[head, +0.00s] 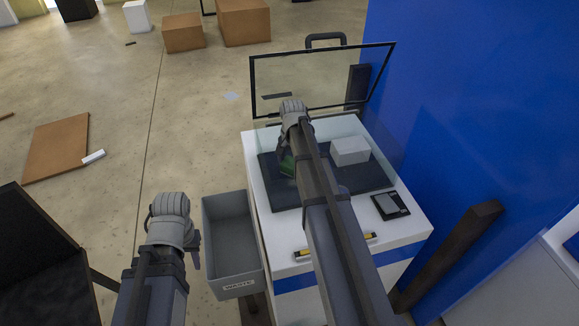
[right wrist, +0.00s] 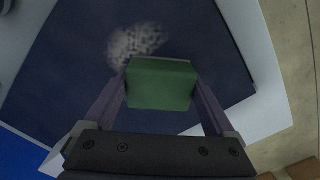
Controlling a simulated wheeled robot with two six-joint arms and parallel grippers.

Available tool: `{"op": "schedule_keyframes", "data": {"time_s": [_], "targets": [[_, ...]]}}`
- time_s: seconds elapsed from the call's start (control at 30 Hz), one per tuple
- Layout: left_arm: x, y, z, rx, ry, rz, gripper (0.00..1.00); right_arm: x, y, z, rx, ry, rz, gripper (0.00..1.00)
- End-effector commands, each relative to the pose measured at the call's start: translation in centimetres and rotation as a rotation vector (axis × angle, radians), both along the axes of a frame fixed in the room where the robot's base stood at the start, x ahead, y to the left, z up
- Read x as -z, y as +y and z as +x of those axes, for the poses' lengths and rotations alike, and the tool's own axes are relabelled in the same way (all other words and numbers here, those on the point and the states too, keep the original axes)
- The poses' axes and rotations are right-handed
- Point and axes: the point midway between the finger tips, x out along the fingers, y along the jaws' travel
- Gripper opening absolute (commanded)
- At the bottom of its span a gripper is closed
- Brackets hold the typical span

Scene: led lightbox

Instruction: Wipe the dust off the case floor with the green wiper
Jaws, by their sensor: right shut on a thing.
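The green wiper (right wrist: 160,84) is between the fingers of my right gripper (right wrist: 163,100) in the right wrist view. In the head view a sliver of green wiper (head: 287,165) shows beside my right arm, over the dark case floor (head: 283,192). A pale speckled dust patch (right wrist: 134,42) lies on the dark case floor (right wrist: 60,75) just beyond the wiper's upper left edge. The arm hides part of the case floor. My left gripper (head: 196,252) is left of the grey waste bin, away from the case; its fingers are too small to judge.
A white block (head: 350,151) stands in the case, right of my right arm. The framed clear lid (head: 322,78) is raised at the back. A dark device (head: 390,205) and a yellow-and-black bar (head: 335,246) lie on the white top. The grey waste bin (head: 232,243) stands at left.

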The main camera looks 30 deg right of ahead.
Motion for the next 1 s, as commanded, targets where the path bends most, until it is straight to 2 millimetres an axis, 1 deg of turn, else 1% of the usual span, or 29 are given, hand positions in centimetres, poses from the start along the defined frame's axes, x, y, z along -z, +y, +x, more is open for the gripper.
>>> {"op": "schedule_keyframes", "data": {"time_s": [0.4,0.5,0.77,1.0], "targets": [[-0.2,0.0,0.0,0.000,0.000,0.000,0.34,-0.2,-3.1,-0.6,0.003,0.001,0.001,0.29],[-0.2,0.0,0.0,0.000,0.000,0.000,0.34,-0.2,-3.5,-0.7,0.001,0.001,0.001,0.29],[-0.2,0.0,0.0,0.000,0.000,0.000,0.34,-0.2,-3.8,-0.7,0.001,0.000,0.001,0.29],[0.0,0.0,0.0,0.000,0.000,0.000,0.34,0.0,-5.6,-1.1,0.002,0.000,0.001,0.29]]}}
